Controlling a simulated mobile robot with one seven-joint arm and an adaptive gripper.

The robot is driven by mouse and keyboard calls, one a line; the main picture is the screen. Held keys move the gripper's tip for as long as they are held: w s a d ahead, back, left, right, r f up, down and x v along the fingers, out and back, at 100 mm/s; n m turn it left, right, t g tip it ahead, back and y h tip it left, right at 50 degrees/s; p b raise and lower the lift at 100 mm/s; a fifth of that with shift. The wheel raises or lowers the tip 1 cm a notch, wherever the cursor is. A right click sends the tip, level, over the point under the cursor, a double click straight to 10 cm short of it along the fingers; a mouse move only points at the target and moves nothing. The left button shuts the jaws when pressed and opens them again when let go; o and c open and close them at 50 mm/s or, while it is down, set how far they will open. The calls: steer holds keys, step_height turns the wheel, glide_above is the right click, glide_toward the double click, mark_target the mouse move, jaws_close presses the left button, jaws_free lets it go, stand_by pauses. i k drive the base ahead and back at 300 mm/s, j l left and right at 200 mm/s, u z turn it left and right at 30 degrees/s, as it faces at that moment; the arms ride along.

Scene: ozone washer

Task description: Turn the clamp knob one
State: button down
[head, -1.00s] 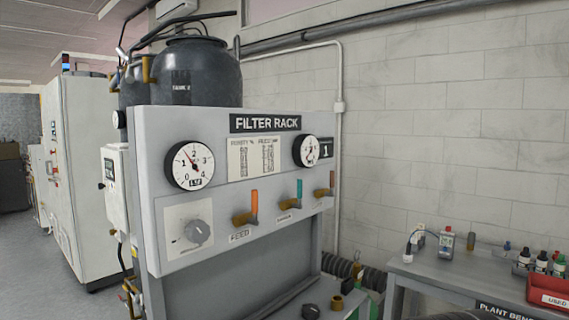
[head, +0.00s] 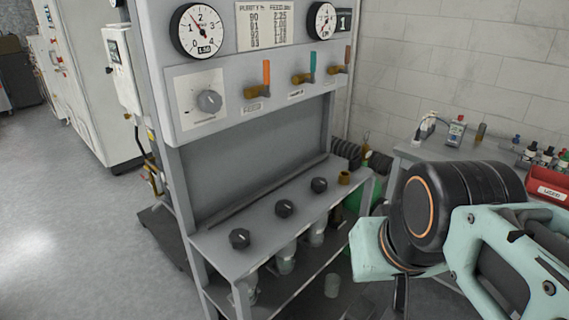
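Three black round knobs with pale pointer marks stand in a row on the grey shelf (head: 222,262) of the filter rack. They are a near-left knob (head: 239,238), a middle knob (head: 284,208) and a far-right knob (head: 319,185). I cannot read a number on any of them, so I cannot tell which is clamp knob one. Glass-like cups (head: 285,260) hang beneath the shelf. My teal and black arm fills the lower right, apart from the knobs in the picture. I cannot make out my gripper's fingers.
The panel above has a grey dial (head: 209,101), two gauges and levers with orange and teal handles. A brass fitting (head: 344,177) stands at the shelf's right end. A bench (head: 408,150) with bottles and a red bin (head: 548,188) stands right. The floor at left is clear.

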mark_target(239, 238)
steer(key=i+j+u, duration=0.1)
steer(key=j+u, duration=0.35)
steer(key=i+j+u, duration=0.15)
steer(key=j+u, duration=0.3)
steer(key=l, duration=0.15)
steer(key=z, duration=0.05)
